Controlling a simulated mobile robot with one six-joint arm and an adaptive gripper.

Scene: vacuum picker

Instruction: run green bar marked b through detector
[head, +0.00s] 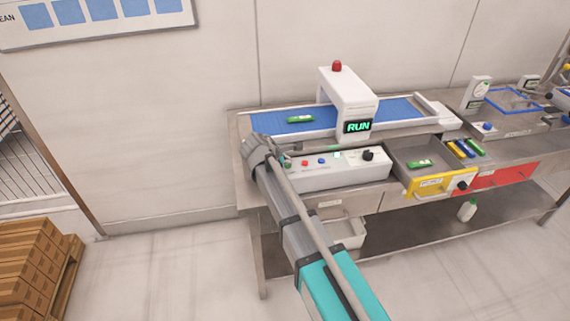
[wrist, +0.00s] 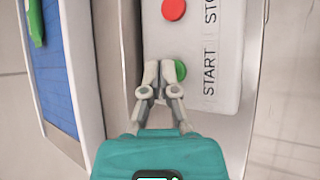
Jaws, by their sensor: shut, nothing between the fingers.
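A green bar (head: 300,119) lies on the left part of the blue conveyor belt (head: 268,121), before the white detector arch (head: 347,90). Its edge also shows at the upper left of the wrist view (wrist: 35,22). I cannot read its mark. The arch display (head: 357,127) reads RUN. My gripper (wrist: 158,82) is shut and empty at the green START button (wrist: 180,70) on the white control box (head: 330,172); I cannot tell whether it presses it. The red STOP button (wrist: 173,9) is beyond the fingertips. In the head view my arm hides the gripper tips.
Another green bar (head: 420,163) lies in the open yellow-fronted drawer (head: 440,187). Several coloured bars (head: 465,149) lie to its right. A red lamp (head: 337,65) tops the arch. Boxes (head: 35,265) are stacked on the floor at left. A white bottle (head: 467,210) stands on the lower shelf.

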